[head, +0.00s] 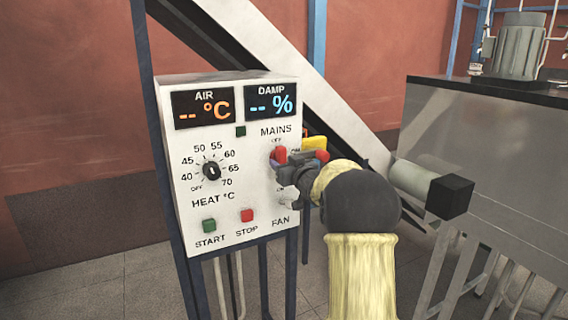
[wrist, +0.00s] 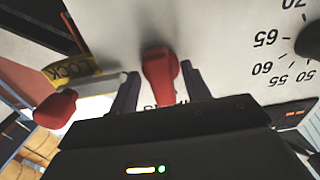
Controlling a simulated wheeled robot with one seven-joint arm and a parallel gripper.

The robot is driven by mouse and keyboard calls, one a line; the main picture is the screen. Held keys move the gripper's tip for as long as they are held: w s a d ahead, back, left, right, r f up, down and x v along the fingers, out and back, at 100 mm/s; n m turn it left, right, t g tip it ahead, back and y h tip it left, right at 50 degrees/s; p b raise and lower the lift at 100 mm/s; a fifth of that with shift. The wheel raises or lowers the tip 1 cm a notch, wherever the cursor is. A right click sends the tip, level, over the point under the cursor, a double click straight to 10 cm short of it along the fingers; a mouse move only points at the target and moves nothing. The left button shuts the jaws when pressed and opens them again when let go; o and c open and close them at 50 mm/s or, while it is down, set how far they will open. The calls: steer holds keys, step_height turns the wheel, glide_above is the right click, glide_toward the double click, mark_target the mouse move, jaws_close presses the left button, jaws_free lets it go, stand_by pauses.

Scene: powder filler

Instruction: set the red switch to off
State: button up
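The red MAINS switch (head: 280,154) is on the right side of the white control panel, just under its OFF mark. In the wrist view the red switch handle (wrist: 158,75) stands between my two fingers. My gripper (head: 288,165) is at the switch, with its fingers (wrist: 160,88) apart on either side of the handle. A narrow gap shows on the left of the handle and a smaller one on the right. The arm hides the lower part of the switch in the head view, so I cannot tell its exact setting.
A second red knob (wrist: 55,108) and a yellow LOCK tag (wrist: 80,72) are beside the panel. The HEAT dial (head: 211,171), green START button (head: 209,225) and red STOP button (head: 247,215) are on the panel. A grey machine (head: 490,150) stands at right. Both displays show dashes.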

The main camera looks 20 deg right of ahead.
steer(key=shift+r, duration=0.1)
steer(key=s+b, duration=0.4)
steer(key=s, duration=1.3)
steer(key=shift+s+d, duration=0.2)
steer(key=shift+d, duration=0.1)
steer(key=a+f+m+g+h, duration=0.2)
steer(key=a+f+g+h, duration=0.15)
steer(key=a+f, duration=0.45)
steer(key=s+a+f+g+y, duration=0.1)
steer(key=s+a+f+g, duration=0.5)
steer(key=s+f, duration=0.3)
steer(key=s+a+f+n+g+y, duration=0.1)
steer(key=s+a+f+g+y, duration=0.1)
steer(key=s+a+f+g, duration=0.4)
steer(key=s+a+f, duration=0.2)
steer(key=s+f, duration=0.2)
steer(key=s, duration=0.1)
steer(key=shift+p, duration=0.35)
steer(key=shift+d+f, duration=0.1)
